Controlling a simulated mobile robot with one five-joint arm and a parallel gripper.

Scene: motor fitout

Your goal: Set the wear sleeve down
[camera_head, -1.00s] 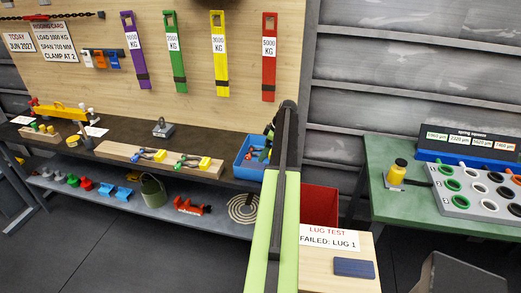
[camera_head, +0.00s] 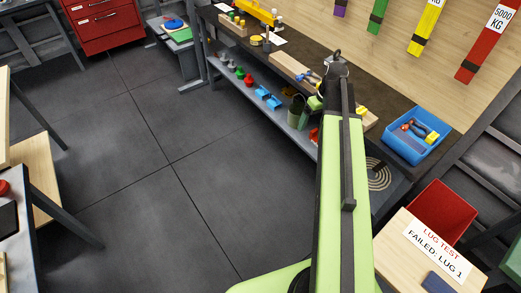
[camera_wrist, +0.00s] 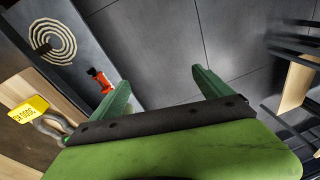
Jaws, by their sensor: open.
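My gripper (camera_wrist: 162,80) is open in the wrist view. Its two green fingers are spread apart, with bare dark floor and a strip of shelf edge showing between and beyond them. Nothing is held. I cannot pick out the wear sleeve for certain in either view. In the head view my arm covers part of the bench, and the fingers cannot be made out clearly. A yellow-tagged item (camera_wrist: 30,108) with a grey loop lies on a wooden board, left of the gripper in the wrist view.
The dark bench (camera_head: 398,92) carries a blue bin (camera_head: 416,133). Its lower shelf (camera_wrist: 103,42) holds a coiled rope (camera_wrist: 52,42) and a red tool (camera_wrist: 98,78). A red bin (camera_head: 441,212) stands behind a sign marked LUG TEST (camera_head: 436,246). Open floor (camera_head: 170,200) lies left.

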